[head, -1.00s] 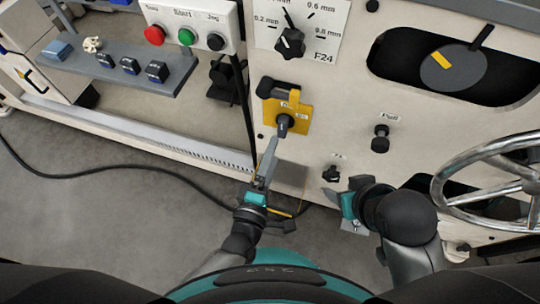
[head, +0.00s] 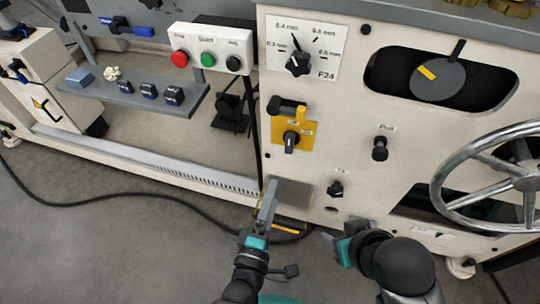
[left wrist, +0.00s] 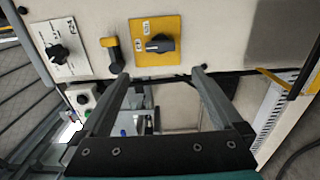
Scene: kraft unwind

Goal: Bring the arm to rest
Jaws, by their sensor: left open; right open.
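My left gripper (head: 270,190) points up toward the machine's front panel, below the yellow switch plate (head: 276,134). In the left wrist view its two fingers (left wrist: 160,76) are apart, with nothing between them. The dark rotary switch (head: 290,141) on the yellow plate shows beyond the fingertips in the left wrist view (left wrist: 159,44), apart from them. My right gripper (head: 345,245) is low, at the foot of the panel, left of the dark round link of my right arm. Its fingers are small and partly hidden in the head view.
The large handwheel (head: 490,180) juts out at the right. A shelf (head: 135,93) with small blocks and a button box (head: 210,50) stand at the left. A black cable (head: 150,205) lies on the grey floor (head: 110,250), which is otherwise clear at lower left.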

